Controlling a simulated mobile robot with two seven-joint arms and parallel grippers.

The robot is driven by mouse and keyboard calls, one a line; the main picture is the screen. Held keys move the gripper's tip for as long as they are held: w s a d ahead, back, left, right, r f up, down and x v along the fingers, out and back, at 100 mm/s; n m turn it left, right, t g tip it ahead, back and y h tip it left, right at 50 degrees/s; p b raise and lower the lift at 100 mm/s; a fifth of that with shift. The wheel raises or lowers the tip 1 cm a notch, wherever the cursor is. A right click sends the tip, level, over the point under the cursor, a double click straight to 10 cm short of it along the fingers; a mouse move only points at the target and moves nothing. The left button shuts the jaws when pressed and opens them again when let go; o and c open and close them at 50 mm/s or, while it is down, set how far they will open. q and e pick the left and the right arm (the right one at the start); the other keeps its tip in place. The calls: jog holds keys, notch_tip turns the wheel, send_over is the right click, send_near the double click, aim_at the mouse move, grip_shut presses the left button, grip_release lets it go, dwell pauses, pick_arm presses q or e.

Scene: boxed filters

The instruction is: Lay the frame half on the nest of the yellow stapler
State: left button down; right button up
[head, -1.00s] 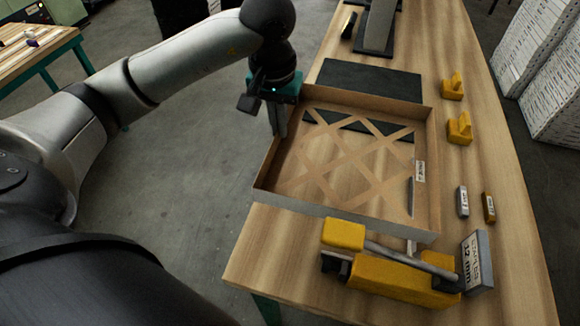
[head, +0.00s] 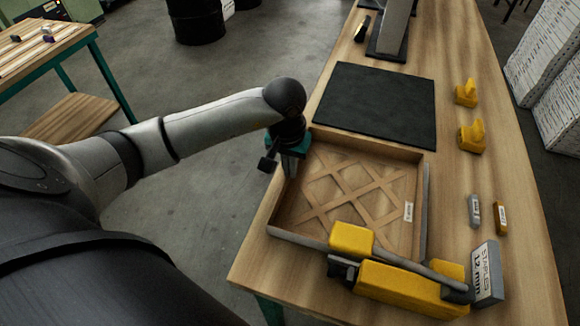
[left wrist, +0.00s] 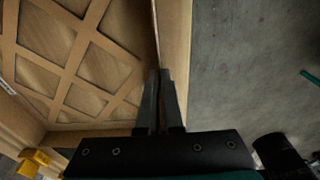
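The frame half (head: 408,165) is a shallow brown box-like frame with a crossed lattice. It lies level behind the yellow stapler (head: 405,288), its near right part hidden by the stapler's head. My left gripper (head: 290,168) is at the frame half's left wall. In the left wrist view its two fingers (left wrist: 161,100) are closed on the wall of the frame half (left wrist: 172,30). A grey rail (head: 426,212) of the nest stands along the frame's right side. I cannot tell whether the frame rests on the nest or hovers just above. My right gripper is out of view.
A black mat (head: 375,105) lies bare behind the frame. Two yellow blocks (head: 470,137) and (head: 466,93) stand to the right.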

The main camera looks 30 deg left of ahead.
pick_arm(q)
jog(key=shift+f, duration=0.1)
jog(key=c, duration=1.1)
grip_release()
jog(key=r, duration=0.4)
jog(key=s+r, duration=0.1)
jog(key=r, duration=0.7)
jog(key=shift+s+d+r, duration=0.1)
jog(key=shift+s+d, duration=0.05)
jog(key=shift+s, duration=0.1)
